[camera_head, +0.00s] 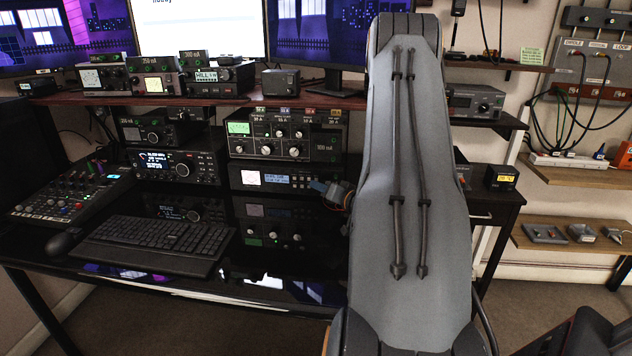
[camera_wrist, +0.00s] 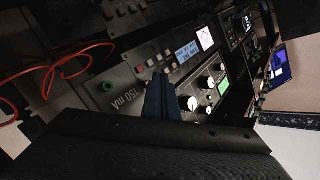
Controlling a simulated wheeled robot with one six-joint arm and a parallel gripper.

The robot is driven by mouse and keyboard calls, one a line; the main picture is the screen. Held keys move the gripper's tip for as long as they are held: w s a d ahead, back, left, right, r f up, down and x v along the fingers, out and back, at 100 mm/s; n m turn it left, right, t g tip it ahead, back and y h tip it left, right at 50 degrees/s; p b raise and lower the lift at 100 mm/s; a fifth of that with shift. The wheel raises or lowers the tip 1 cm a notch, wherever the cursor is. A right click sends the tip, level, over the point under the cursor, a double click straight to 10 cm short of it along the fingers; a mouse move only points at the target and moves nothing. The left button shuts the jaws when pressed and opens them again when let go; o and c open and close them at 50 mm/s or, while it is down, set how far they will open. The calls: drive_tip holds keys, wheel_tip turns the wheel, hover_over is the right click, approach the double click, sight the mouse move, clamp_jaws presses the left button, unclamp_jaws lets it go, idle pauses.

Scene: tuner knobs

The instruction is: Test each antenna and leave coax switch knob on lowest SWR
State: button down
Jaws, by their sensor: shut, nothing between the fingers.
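The tuner unit (camera_head: 285,133) stands on the desk's rack, with a lit green display and several round knobs. It also shows tilted in the wrist view (camera_wrist: 213,72), where a green display (camera_wrist: 223,86) and pale knobs (camera_wrist: 193,103) are visible. Which knob is the coax switch, I cannot tell. My gripper (camera_head: 320,187) is in front of the unit with a white and blue screen, below and right of the tuner. In the wrist view its blue fingers (camera_wrist: 161,98) are together and empty, beside the knobs. Whether they touch anything is unclear.
My grey arm covers the desk's right part. A keyboard (camera_head: 155,243) and mixer (camera_head: 68,192) lie at left. A wall panel (camera_head: 590,75) labelled with antenna names carries several cables at right. In the wrist view, orange cables (camera_wrist: 52,72) hang at left.

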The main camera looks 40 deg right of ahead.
drive_tip(key=shift+w+d, duration=0.15)
drive_tip(key=shift+w+d, duration=0.15)
drive_tip(key=shift+d, duration=0.05)
drive_tip(key=shift+w+d, duration=0.25)
idle(1.0)
drive_tip(key=shift+s, duration=0.1)
drive_tip(key=shift+s+a+p, duration=0.45)
drive_tip(key=shift+a+p, duration=0.15)
drive_tip(key=shift+s+a+p, duration=1.05)
drive_tip(key=shift+s+a, duration=0.55)
drive_tip(key=shift+a, duration=0.3)
idle(3.4)
